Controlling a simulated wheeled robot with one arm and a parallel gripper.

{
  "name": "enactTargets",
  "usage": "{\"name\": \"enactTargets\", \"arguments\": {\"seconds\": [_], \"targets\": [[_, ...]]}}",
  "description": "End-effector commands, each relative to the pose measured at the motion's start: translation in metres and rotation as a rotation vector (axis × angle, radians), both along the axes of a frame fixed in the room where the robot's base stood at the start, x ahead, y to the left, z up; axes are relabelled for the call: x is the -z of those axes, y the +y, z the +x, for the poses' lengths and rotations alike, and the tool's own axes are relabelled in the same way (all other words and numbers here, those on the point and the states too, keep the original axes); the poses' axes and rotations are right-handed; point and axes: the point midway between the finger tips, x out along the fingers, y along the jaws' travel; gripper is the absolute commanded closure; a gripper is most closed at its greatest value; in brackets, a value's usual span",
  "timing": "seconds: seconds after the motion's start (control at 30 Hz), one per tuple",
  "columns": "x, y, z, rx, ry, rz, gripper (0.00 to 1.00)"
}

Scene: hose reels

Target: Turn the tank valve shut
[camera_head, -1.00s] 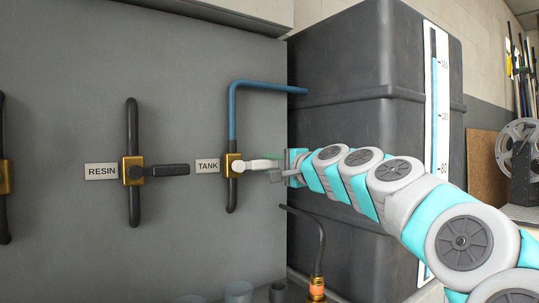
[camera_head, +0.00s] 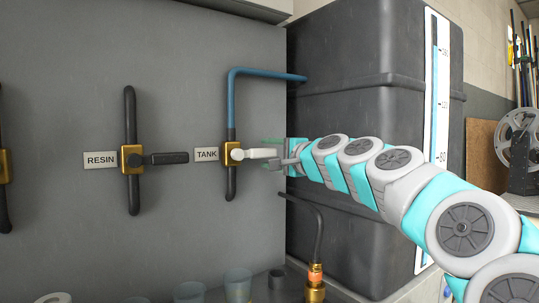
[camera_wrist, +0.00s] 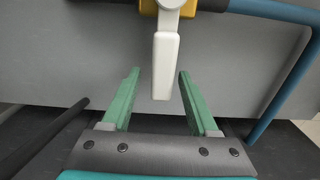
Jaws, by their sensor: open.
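The tank valve is a brass block (camera_head: 231,153) on the grey wall panel, with a TANK label (camera_head: 206,154) to its left. Its white lever handle (camera_head: 262,153) points right, roughly level, across the line of the pipe. In the wrist view the white lever (camera_wrist: 165,65) reaches between the green fingers of my gripper (camera_wrist: 158,98). The gripper is open, one finger on each side of the lever's free end, with a gap on both sides. In the head view my gripper (camera_head: 284,153) is at the lever's right end, partly hard to make out.
A RESIN valve (camera_head: 132,158) with a black lever (camera_head: 166,158) is to the left. A blue pipe (camera_head: 265,71) runs from the tank valve to the large dark tank (camera_head: 350,60). Several cups (camera_head: 238,284) and a brass fitting (camera_head: 315,284) are below.

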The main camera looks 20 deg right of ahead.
Motion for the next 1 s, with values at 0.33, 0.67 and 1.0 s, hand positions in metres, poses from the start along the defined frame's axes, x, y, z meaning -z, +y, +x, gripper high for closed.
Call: {"name": "enactTargets", "arguments": {"seconds": [0.33, 0.67, 1.0], "targets": [[0.000, -0.007, -0.022, 0.000, -0.001, 0.001, 0.40], [-0.001, -0.022, -0.066, 0.001, -0.002, 0.001, 0.40], [0.000, -0.024, -0.075, 0.000, 0.000, 0.000, 0.40]]}}
